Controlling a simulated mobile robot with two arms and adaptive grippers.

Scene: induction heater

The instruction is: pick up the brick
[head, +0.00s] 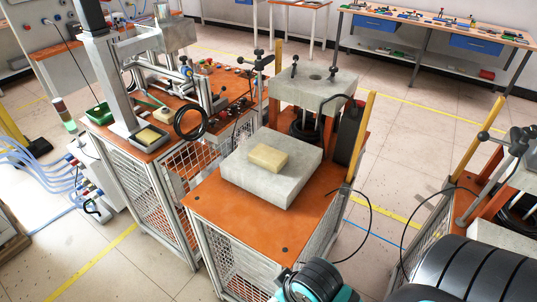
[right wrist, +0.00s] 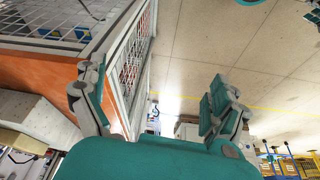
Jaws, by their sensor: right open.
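The brick (head: 268,157), a small pale yellow block, lies flat on a thick light grey slab (head: 290,187) on the orange-topped stand in the head view. My right gripper (right wrist: 156,80) is open in the right wrist view, with nothing between its fingers. It is beside the orange stand, apart from the brick. In the head view, black and teal parts of my arm show at the bottom right.
The orange stand top (head: 240,218) is bare in front of the slab. A grey press block (head: 313,88) with posts stands behind it. A yellow post (head: 363,135) and black cables stand at its right. A second orange bench (head: 160,150) with equipment adjoins at left.

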